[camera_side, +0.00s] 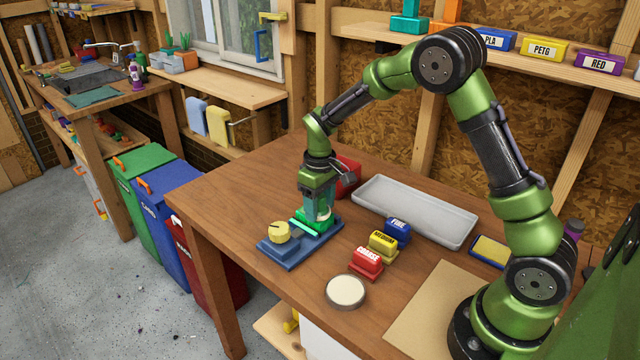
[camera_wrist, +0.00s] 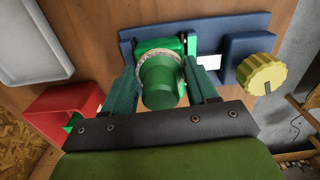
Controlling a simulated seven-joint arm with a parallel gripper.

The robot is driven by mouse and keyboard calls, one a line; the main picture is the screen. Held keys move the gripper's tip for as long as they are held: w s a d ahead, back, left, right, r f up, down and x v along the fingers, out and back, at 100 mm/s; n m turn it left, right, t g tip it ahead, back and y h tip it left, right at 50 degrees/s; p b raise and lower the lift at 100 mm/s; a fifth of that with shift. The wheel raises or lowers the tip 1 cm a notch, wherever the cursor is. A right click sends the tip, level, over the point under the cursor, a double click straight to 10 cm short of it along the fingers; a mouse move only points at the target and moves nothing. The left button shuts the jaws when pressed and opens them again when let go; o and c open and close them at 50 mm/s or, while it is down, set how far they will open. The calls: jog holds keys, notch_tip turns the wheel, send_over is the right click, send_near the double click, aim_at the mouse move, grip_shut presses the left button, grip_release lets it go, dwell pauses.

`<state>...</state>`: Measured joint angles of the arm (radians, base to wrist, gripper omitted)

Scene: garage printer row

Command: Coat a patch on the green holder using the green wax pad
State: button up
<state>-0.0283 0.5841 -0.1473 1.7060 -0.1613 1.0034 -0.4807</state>
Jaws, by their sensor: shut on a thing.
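My gripper (camera_side: 318,200) is over the blue base at the left of the bench and points down. In the wrist view its two dark green fingers (camera_wrist: 163,82) are shut on the green wax pad (camera_wrist: 161,88), a round green grip with a pale speckled rim at its far end. The green holder (camera_wrist: 158,44) lies beyond that rim on the blue base (camera_wrist: 127,37). The pad appears against or very near the holder; its contact face is hidden. In the side view the holder (camera_side: 299,222) is partly covered by the fingers.
A yellow knob (camera_side: 280,232) stands on the base's near end. A red open box (camera_side: 346,177) is close behind my gripper. A grey tray (camera_side: 415,212), blue, yellow and red labelled blocks (camera_side: 382,244) and a round pale dish (camera_side: 345,291) lie to the right. Bare wood is in front.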

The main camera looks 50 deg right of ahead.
jog(key=shift+s, duration=0.85)
jog(key=shift+w, duration=2.8)
jog(key=shift+w+r, duration=0.1)
jog(key=shift+w, duration=0.55)
notch_tip(320, 180, up, 8)
jog(key=shift+s+d, duration=0.1)
